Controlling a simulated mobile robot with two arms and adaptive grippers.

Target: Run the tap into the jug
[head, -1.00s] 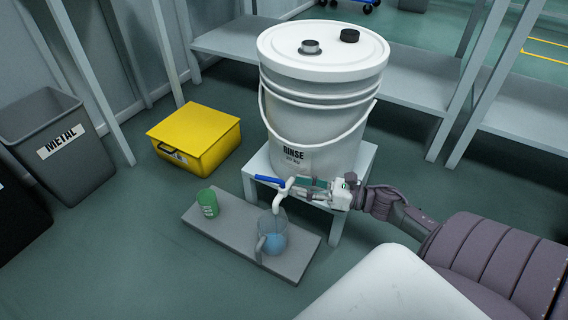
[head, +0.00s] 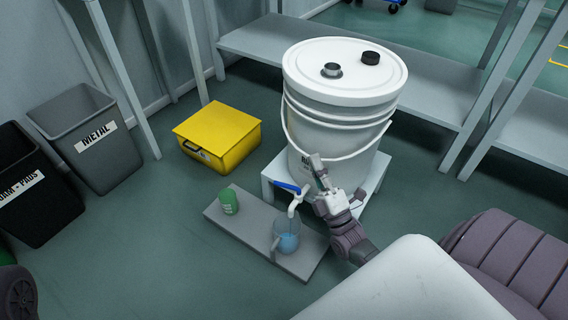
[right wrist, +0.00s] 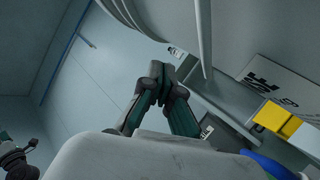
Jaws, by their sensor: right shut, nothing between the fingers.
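The tap (head: 294,203) sticks out low from the white RINSE bucket (head: 345,100), its blue lever (head: 287,187) pointing left. The clear jug (head: 287,240) stands upright below the spout with blue liquid inside; I cannot make out a stream. My right gripper (head: 316,164) is shut and empty, pointing up in front of the bucket, just right of the lever and apart from it. In the right wrist view its fingertips (right wrist: 160,82) meet, and the blue lever (right wrist: 265,164) shows at bottom right. A dark, green-tipped part at bottom left looks like my left gripper (right wrist: 18,155).
The jug stands on a grey board (head: 240,222) with a green cup (head: 229,201). The bucket sits on a low white stand (head: 274,175). A yellow box (head: 217,135) and grey METAL bin (head: 80,140) stand left. Floor in front of the board is clear.

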